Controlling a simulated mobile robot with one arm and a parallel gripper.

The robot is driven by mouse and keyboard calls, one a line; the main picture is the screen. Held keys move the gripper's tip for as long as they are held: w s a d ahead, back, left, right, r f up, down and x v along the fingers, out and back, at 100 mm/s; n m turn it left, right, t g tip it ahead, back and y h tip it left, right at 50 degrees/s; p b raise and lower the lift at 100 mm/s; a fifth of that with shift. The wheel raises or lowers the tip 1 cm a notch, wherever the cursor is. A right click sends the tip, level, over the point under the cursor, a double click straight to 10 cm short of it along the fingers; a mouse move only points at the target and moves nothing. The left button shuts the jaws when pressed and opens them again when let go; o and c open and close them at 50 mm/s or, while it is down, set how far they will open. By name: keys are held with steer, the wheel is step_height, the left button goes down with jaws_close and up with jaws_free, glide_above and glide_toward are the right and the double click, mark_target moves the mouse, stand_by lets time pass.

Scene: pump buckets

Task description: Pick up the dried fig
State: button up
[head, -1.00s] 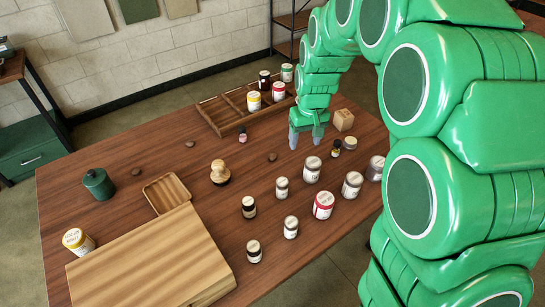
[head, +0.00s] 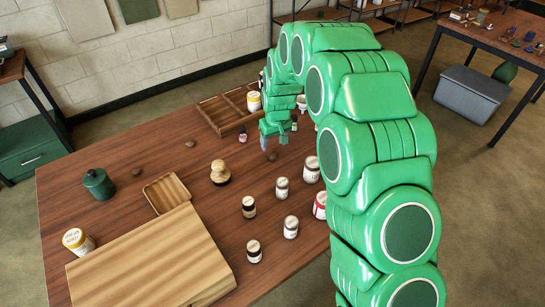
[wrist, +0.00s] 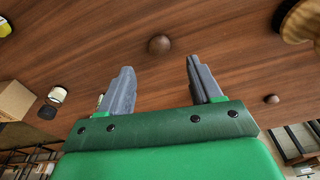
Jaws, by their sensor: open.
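A small round brown lump (head: 272,156), which looks like a dried fig, lies on the wooden table just below my gripper (head: 274,141) in the head view. In the wrist view the lump (wrist: 159,44) sits beyond the two fingertips, roughly centred between them. My gripper (wrist: 160,68) is open, with nothing between its grey fingers. Two similar brown lumps lie farther left on the table, one near the back (head: 190,143) and one beside the green jar (head: 137,171); I cannot tell how they differ.
A wooden knobbed stamp (head: 220,173) stands left of the lump, and small jars (head: 282,187) stand in front. A divided wooden tray (head: 222,113) is behind. A cutting board (head: 150,262) and green jar (head: 98,184) are left. My arm hides the table's right part.

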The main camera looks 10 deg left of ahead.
mark_target(272, 154)
steer(key=shift+w+a+f, duration=0.15)
steer(key=shift+f, duration=1.5)
steer(key=shift+w+a+f, duration=0.1)
steer(key=shift+w+f, duration=0.05)
steer(key=shift+f, duration=1.45)
steer(key=shift+c, duration=0.4)
steer(key=c, duration=1)
steer(key=shift+r, duration=0.1)
steer(key=shift+r, duration=0.6)
steer(key=shift+s+d+r, duration=0.9)
steer(key=shift+s+r, duration=1.05)
steer(key=shift+s, duration=0.2)
steer(key=shift+s+d+r, duration=0.85)
steer(key=shift+s+r, duration=1.05)
steer(key=shift+s, duration=0.3)
steer(key=shift+s+d+r, duration=0.9)
steer(key=shift+s+r, duration=1.05)
steer(key=shift+s, duration=0.2)
